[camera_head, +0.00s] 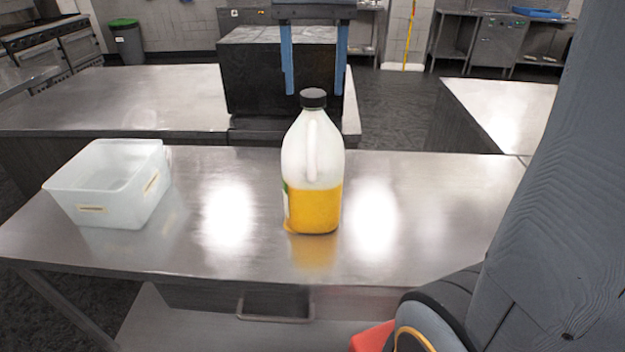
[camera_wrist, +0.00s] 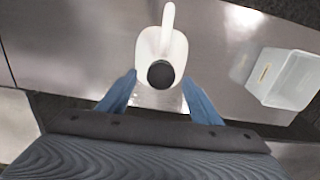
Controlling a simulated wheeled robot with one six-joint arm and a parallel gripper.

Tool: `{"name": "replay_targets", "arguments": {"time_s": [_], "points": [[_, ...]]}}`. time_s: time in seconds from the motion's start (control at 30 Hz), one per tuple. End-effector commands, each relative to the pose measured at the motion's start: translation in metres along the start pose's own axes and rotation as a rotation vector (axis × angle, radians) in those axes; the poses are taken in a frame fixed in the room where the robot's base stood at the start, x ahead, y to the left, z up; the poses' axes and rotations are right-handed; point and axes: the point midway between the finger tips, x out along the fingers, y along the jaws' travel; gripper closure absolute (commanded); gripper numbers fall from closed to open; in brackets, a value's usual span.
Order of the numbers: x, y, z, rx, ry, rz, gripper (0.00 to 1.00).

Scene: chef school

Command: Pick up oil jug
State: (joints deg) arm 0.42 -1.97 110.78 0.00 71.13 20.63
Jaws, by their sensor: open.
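The oil jug (camera_head: 313,165) stands upright on the steel table, with a black cap, a white translucent body and yellow oil in its lower half. Its handle faces the head camera. My gripper (camera_head: 314,88) shows at the top of the head view, pointing down with its two blue fingers apart, above and around the level of the cap. In the wrist view the jug (camera_wrist: 160,50) is seen from above, its cap near the line between the open fingertips (camera_wrist: 158,88). The fingers hold nothing. I cannot tell whether they touch the jug.
A white translucent bin (camera_head: 108,182) stands on the left of the steel table (camera_head: 400,245); it also shows in the wrist view (camera_wrist: 288,80). A black box (camera_head: 262,75) stands on the counter behind. The table right of the jug is clear.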

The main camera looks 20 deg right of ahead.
Motion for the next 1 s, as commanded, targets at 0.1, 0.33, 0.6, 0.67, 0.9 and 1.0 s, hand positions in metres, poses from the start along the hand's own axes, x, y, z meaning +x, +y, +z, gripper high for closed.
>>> {"name": "replay_targets", "arguments": {"time_s": [0.1,0.33,0.6,0.67,0.9,1.0], "points": [[0.016,-0.001,0.004,-0.001,-0.005,0.002,0.42],[0.037,-0.002,0.003,-0.002,-0.001,0.000,0.42],[0.038,-0.002,0.003,-0.002,-0.001,0.000,0.52],[0.038,-0.002,0.003,-0.002,-0.001,0.000,0.62],[0.038,-0.002,0.003,-0.002,-0.001,0.000,1.00],[0.038,-0.002,0.003,-0.002,-0.001,0.000,1.00]]}}
